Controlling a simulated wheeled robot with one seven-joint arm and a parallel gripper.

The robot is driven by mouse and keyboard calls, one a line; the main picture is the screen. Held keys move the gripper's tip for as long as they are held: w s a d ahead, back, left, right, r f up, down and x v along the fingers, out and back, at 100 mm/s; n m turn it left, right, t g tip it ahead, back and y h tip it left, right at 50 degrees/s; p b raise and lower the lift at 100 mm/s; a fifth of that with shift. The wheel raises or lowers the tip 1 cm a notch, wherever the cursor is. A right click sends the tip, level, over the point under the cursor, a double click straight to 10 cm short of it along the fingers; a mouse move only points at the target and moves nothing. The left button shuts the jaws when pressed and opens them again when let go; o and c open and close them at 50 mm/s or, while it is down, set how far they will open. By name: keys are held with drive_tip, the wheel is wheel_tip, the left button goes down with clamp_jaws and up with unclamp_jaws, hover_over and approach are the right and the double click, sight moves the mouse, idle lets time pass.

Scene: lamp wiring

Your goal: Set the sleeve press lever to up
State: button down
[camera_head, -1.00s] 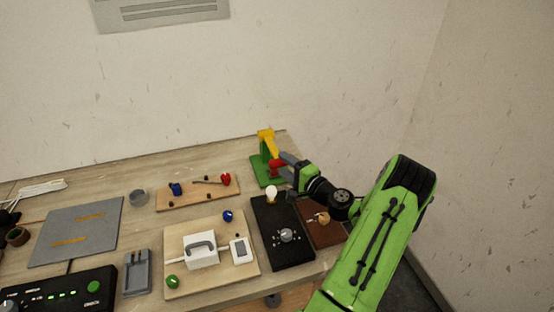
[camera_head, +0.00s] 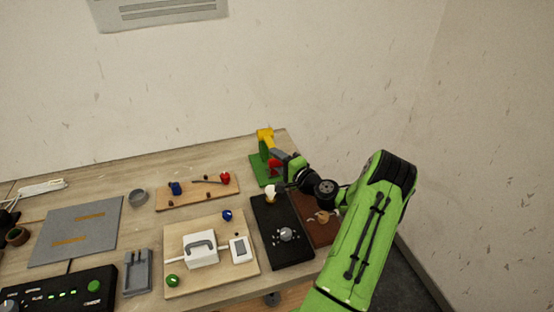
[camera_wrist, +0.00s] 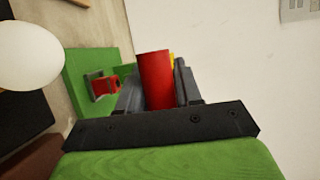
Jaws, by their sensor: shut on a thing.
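The sleeve press stands at the back right of the table, with a green base (camera_head: 258,172), a yellow lever arm (camera_head: 265,136) on top and red parts (camera_head: 274,167) lower down. My gripper (camera_head: 277,153) reaches it from the right. In the wrist view, my gripper (camera_wrist: 157,82) is shut on the red lever handle (camera_wrist: 155,75), which stands between the dark fingers. A sliver of the yellow arm (camera_wrist: 172,59) shows behind it. A second red part (camera_wrist: 105,85) sits in a grey bracket on the green base. The fingers hide part of the lever, so its exact angle is unclear.
A black board (camera_head: 283,252) with a white bulb (camera_head: 270,193) and a knob stands just in front of the press; the bulb is close to my gripper. A brown board (camera_head: 320,232) lies under my arm. A wooden board (camera_head: 198,193) with blue and red parts lies to the left.

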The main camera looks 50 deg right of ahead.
drive_tip(key=shift+w+r+m+g+p, duration=0.15)
drive_tip(key=shift+r+g+p, duration=0.35)
drive_tip(key=shift+r+p, duration=0.9)
drive_tip(key=shift+w+r+m+g+p, duration=0.15)
drive_tip(key=shift+r+g+p, duration=0.4)
drive_tip(key=shift+p, duration=1.6)
drive_tip(key=r+g+p, duration=0.1)
drive_tip(key=p, duration=0.1)
drive_tip(key=shift+w+d+r+y+p, duration=0.15)
drive_tip(key=shift+y+p, duration=0.15)
drive_tip(key=shift+p, duration=0.05)
drive_tip(key=shift+w+d+r+p, duration=0.1)
drive_tip(key=shift+r+p, duration=0.2)
drive_tip(key=shift+p, duration=0.2)
drive_tip(key=shift+w+d+r+m+g, duration=0.2)
drive_tip(key=shift+w+r+m+g, duration=0.1)
drive_tip(key=shift+r, duration=0.1)
drive_tip(key=c, duration=0.8)
unclamp_jaws()
drive_tip(key=shift+f, duration=0.1)
drive_tip(key=shift+c, duration=0.2)
